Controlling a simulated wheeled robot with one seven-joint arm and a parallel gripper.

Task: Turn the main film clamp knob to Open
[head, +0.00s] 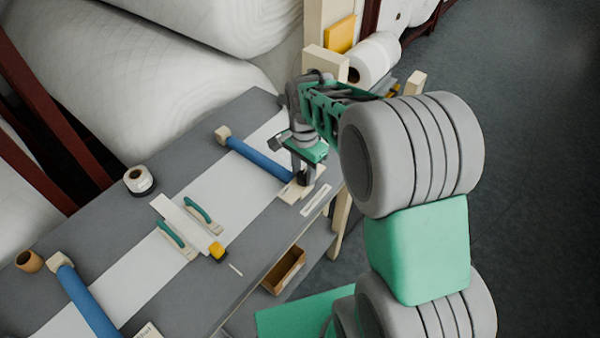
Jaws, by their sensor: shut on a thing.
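A blue clamp bar (262,159) lies across the white film strip on the grey table, with a cream block (223,134) at its far end. At its near end is a cream base (290,192) bearing a small dark knob, mostly hidden by my gripper. My gripper (304,176) points down at this near end, its fingers shut on the dark knob. The knob's pointer direction cannot be made out. A pale label strip (315,199) lies beside the base; its lettering is too small to read.
A second blue bar (88,303) lies at lower left, its near end cut off. Green-handled tools (174,239), a yellow-ended pale bar (187,228) and a tape roll (139,181) lie on the table. An open wooden box (285,270) sits below the table edge.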

